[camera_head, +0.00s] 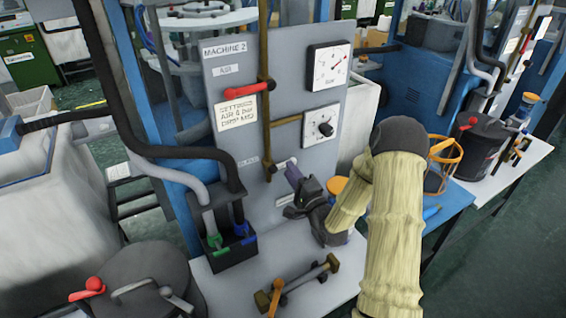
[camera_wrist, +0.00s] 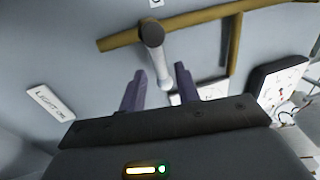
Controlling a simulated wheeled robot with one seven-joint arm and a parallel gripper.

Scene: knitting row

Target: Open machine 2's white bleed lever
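Machine 2's grey panel (camera_head: 225,75) carries a short white lever (camera_head: 284,163) low on a brass pipe (camera_head: 262,60). In the wrist view the white lever (camera_wrist: 160,65) hangs from a dark round pivot on the pipe (camera_wrist: 195,17), with its free end toward me. My gripper (camera_head: 296,178) is at the panel beside the lever. In the wrist view my gripper (camera_wrist: 161,70) is open, with one purple finger on each side of the lever's free end. Gaps show on both sides; contact cannot be told.
A dark box with hoses (camera_head: 228,250) stands left of my gripper. A brass fitting (camera_head: 305,283) lies on the bench below. A white label (camera_wrist: 50,102) is at left in the wrist view.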

